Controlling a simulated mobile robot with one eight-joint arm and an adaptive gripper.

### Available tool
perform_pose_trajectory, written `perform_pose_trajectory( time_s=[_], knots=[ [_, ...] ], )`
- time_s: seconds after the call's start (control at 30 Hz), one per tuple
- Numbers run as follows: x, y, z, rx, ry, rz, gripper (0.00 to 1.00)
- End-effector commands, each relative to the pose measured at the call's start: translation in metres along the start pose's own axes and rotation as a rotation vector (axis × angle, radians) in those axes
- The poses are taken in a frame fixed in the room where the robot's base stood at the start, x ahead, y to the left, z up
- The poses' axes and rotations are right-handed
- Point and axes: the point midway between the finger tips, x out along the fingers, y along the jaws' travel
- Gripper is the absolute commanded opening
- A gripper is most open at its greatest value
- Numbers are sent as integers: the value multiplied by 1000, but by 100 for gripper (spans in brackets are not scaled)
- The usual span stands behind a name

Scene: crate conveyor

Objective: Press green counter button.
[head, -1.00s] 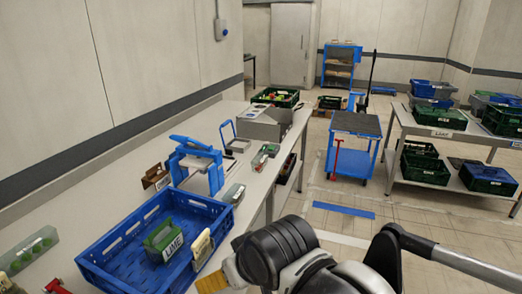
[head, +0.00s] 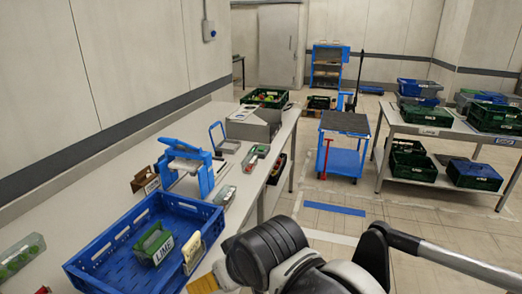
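I cannot make out a green counter button for certain. A clear box with several round green pieces (head: 20,257) lies at the left edge of the workbench; whether these are buttons I cannot tell. Small devices with green and red parts (head: 254,157) lie farther along the bench, too small to read. My arm (head: 266,252) shows at the bottom centre, right of the blue crate. My gripper itself does not show clearly; a yellow-brown piece (head: 203,285) lies by the arm's lower left, and I cannot tell what it belongs to.
A blue crate (head: 90,281) on the workbench (head: 105,190) holds a green LIME box (head: 153,245) and a pale item (head: 192,252). A blue press-like frame (head: 187,165) stands behind it.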

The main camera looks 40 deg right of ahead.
Motion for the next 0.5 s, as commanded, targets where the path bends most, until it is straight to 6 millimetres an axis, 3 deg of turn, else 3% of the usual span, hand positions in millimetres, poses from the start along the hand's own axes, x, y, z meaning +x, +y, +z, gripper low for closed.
perform_pose_trajectory(
  time_s=[0.1,0.4,0.43,0.5],
  knots=[
    [0,0,0,0,0,0,100],
    [0,0,0,0,0,0,8],
    [0,0,0,0,0,0,0],
    [0,0,0,0,0,0,0]
  ],
)
